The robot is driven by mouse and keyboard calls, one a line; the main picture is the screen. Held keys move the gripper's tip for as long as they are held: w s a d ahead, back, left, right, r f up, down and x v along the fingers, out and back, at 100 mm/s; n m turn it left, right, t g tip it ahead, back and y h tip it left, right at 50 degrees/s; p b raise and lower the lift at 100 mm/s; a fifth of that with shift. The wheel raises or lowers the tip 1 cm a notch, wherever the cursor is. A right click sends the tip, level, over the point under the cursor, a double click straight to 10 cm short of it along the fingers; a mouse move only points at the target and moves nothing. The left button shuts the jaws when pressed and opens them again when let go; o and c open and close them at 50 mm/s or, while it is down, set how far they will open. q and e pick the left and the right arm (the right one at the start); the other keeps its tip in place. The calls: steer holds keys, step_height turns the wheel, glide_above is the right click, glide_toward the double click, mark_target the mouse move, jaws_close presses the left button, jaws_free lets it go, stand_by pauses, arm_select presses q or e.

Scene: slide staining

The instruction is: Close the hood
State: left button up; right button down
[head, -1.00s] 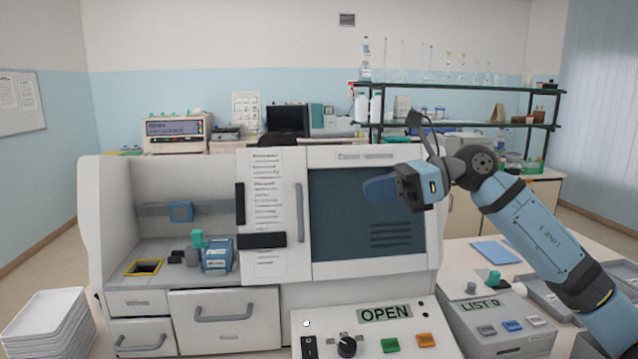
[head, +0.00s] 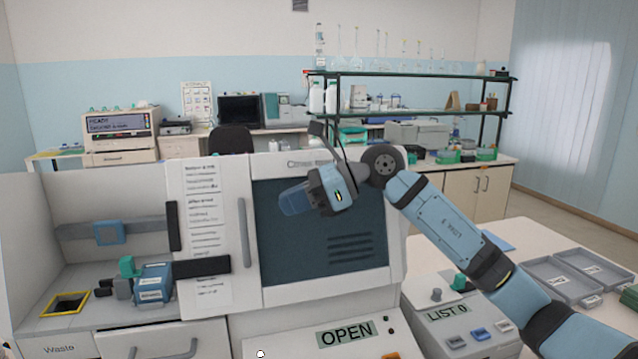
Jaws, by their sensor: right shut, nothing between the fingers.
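The hood is the sliding front panel (head: 203,262) of the white stainer, with printed labels, black blocks and a tall grey handle (head: 243,246). It stands at the right side of the chamber (head: 65,200), which is uncovered to its left. The display (head: 346,334) below reads OPEN. My right gripper (head: 293,199) is in front of the dark window (head: 320,240), a little right of the handle and apart from it. Its fingers are shut and empty, pointing left. My left gripper is out of view.
Inside the chamber are a blue unit (head: 152,284) with a teal knob and a yellow-framed opening (head: 66,304). A control box (head: 462,320) reading LIST 0 and grey trays (head: 575,272) are at the right. A glassware shelf (head: 420,77) stands behind.

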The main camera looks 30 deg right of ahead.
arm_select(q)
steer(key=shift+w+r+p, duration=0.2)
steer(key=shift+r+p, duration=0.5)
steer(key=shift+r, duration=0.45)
arm_select(e)
steer(key=x, duration=0.2)
steer(key=r+x, duration=0.1)
steer(key=x, duration=0.2)
steer(key=shift+w+a, duration=0.15)
steer(key=shift+a, duration=0.15)
